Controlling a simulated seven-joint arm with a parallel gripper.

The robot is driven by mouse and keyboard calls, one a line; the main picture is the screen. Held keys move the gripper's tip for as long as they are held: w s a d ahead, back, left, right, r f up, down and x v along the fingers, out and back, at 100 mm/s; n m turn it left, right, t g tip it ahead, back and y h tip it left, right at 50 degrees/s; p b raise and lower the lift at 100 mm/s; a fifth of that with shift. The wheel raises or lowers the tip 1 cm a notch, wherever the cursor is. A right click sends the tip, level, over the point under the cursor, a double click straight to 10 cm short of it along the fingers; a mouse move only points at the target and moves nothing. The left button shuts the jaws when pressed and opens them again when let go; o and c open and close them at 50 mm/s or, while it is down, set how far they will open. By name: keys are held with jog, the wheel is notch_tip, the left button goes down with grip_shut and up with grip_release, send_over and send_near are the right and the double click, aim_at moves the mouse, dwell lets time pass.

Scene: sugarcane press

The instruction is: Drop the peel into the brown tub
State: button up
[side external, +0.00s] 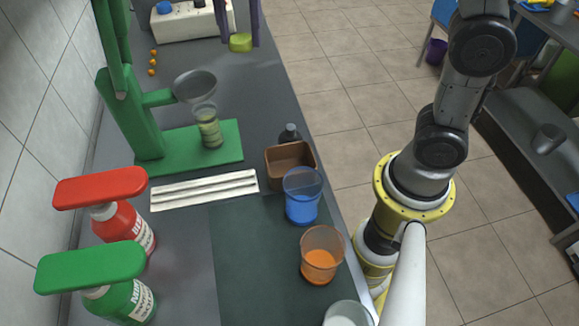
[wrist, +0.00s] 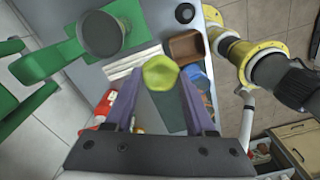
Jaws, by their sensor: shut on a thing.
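My gripper (side external: 238,32) has purple fingers shut on the yellow-green peel (side external: 240,43), at the top of the side view. In the wrist view the peel (wrist: 161,73) sits between the tips of my gripper (wrist: 160,82). The brown tub (side external: 277,172) stands at the counter's right edge, well below the peel in the side view. In the wrist view the tub (wrist: 171,52) lies just beyond and right of the peel. The part of its inside that shows looks empty.
The green press (side external: 178,150) with a grey funnel (side external: 195,85) and a cup (side external: 208,128) stands left of the tub. A dark bottle (side external: 289,136) is behind the tub. The blue cup (side external: 302,205) and orange cup (side external: 319,265) stand in front. Red and green dispensers (side external: 120,225) are at left.

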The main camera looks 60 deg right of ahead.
jog(key=shift+s+d+f, duration=0.35)
jog(key=shift+s+f, duration=1.25)
jog(key=shift+f, duration=2.6)
jog(key=shift+s+d+f, duration=0.35)
jog(key=shift+s+f, duration=1.25)
jog(key=shift+f, duration=2.6)
jog(key=shift+s+d+f, duration=0.35)
jog(key=shift+s+f, duration=1.25)
jog(key=shift+f, duration=2.6)
jog(key=o, duration=1.4)
notch_tip(320, 180, up, 14)
